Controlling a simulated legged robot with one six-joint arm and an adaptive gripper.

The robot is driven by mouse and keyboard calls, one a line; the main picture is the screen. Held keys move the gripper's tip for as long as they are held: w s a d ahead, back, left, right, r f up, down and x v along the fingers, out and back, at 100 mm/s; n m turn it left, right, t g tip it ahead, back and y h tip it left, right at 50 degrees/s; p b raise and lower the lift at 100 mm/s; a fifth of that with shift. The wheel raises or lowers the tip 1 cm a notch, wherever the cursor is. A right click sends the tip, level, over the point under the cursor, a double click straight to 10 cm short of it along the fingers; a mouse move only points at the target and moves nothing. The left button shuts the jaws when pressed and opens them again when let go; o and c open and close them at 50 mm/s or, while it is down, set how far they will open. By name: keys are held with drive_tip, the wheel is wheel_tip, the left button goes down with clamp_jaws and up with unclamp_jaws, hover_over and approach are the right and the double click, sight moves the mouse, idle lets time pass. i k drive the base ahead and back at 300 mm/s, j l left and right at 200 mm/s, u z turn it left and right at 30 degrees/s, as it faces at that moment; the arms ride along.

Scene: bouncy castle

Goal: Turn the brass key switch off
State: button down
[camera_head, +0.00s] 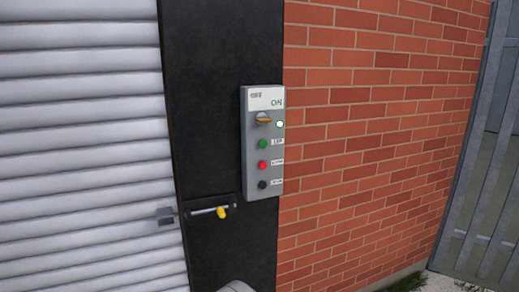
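The brass key switch (263,118) sits near the top of a grey control box (248,150) on the black panel. Its handle lies roughly sideways, just under a white label that reads "ON" in green. A pale, green-rimmed round light (280,124) shows to the right of the key. Below it are a green button (263,144), a red button (263,165) and a black button (262,185), each with a small label too small to read.
A grey roller shutter (80,130) fills the left. A bolt latch with a yellow knob (222,212) sticks out below the box. A red brick wall (370,120) is on the right, with a grey metal gate (485,170) beyond. A rounded grey shape shows at the bottom edge.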

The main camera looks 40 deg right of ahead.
sight(261, 118)
drive_tip(key=z, duration=1.25)
